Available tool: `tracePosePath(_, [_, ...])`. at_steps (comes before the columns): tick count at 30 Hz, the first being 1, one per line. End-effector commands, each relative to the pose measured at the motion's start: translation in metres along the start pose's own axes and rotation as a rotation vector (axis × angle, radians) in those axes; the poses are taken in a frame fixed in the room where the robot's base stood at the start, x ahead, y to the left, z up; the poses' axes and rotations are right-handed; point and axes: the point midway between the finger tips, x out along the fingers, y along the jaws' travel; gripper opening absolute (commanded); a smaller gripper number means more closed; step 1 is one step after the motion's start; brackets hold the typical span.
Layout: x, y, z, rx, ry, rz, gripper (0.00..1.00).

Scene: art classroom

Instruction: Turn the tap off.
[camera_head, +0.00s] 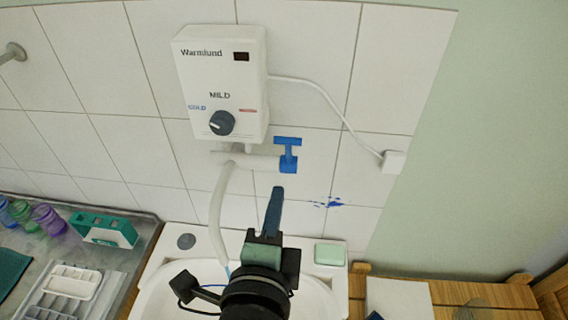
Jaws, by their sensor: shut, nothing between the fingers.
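The tap is a blue T-shaped handle (288,150) at the right end of a pale pipe under the white water heater (222,85). A curved white spout (220,205) drops from the same fitting toward the white sink (322,295). A thin bluish streak shows below the spout's end, partly hidden by my arm. My gripper (274,192) points up from the bottom middle, shut and empty. Its tip appears just below the blue handle in the picture; no contact shows, and the depth between them is hard to judge.
A white cable runs from the heater to a wall box (393,161). Green soap (330,253) lies on the sink's back right rim. At left, a counter holds coloured jars (48,219), a teal box (104,229) and a white tray (75,283). A wooden surface (470,293) is at right.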

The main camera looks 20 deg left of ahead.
Motion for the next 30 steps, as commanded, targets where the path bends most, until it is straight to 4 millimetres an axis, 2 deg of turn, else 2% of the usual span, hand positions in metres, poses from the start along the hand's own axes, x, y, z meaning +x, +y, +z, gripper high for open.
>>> tracePosePath(9, [0.055, -0.005, 0.0, 0.0, 0.0, 0.002, 0.0])
tracePosePath(15, [0.084, -0.012, 0.0, 0.0, 0.0, 0.001, 0.0])
tracePosePath(21, [0.1, -0.015, 0.0, 0.0, -0.001, 0.001, 0.0])
tracePosePath(30, [0.104, -0.014, 0.0, 0.0, 0.0, 0.0, 0.0])
